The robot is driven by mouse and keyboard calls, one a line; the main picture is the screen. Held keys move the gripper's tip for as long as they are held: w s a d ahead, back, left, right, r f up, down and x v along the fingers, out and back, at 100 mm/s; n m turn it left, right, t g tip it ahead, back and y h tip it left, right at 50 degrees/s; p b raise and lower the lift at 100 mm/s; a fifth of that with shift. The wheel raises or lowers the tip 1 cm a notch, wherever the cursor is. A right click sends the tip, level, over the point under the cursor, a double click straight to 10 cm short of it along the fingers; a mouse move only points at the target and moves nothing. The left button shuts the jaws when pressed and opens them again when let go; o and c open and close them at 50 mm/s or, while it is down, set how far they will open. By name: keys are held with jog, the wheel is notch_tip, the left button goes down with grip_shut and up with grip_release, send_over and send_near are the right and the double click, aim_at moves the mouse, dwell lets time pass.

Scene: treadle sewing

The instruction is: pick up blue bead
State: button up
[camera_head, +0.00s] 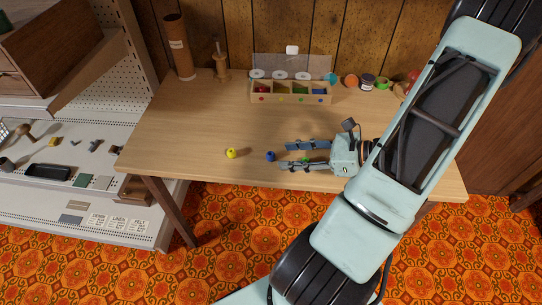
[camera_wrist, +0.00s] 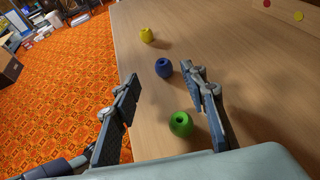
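The blue bead (camera_head: 270,156) lies on the wooden table near its front edge, just beyond my fingertips. In the wrist view the blue bead (camera_wrist: 164,68) lies ahead of my gripper, roughly between the lines of the two fingers. My gripper (camera_head: 287,156) is low over the table, pointing left, its fingers apart and not touching the blue bead. It also shows open in the wrist view (camera_wrist: 160,80). A green bead (camera_wrist: 181,124) lies nearer, close to the right finger; in the head view it is partly hidden by my gripper.
A yellow bead (camera_head: 231,153) lies left of the blue one. A wooden sorting box (camera_head: 312,99) with coloured compartments stands at the back of the table (camera_head: 190,130). Spools, jars and a brown tube (camera_head: 179,48) stand along the back. The table's middle is clear.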

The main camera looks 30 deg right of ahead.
aim_at(275, 155)
jog(key=x, duration=0.5)
jog(key=shift+w+d+f+b, duration=0.1)
jog(key=shift+w+f+b, duration=0.15)
jog(key=shift+b, duration=0.1)
jog(key=c, duration=0.8)
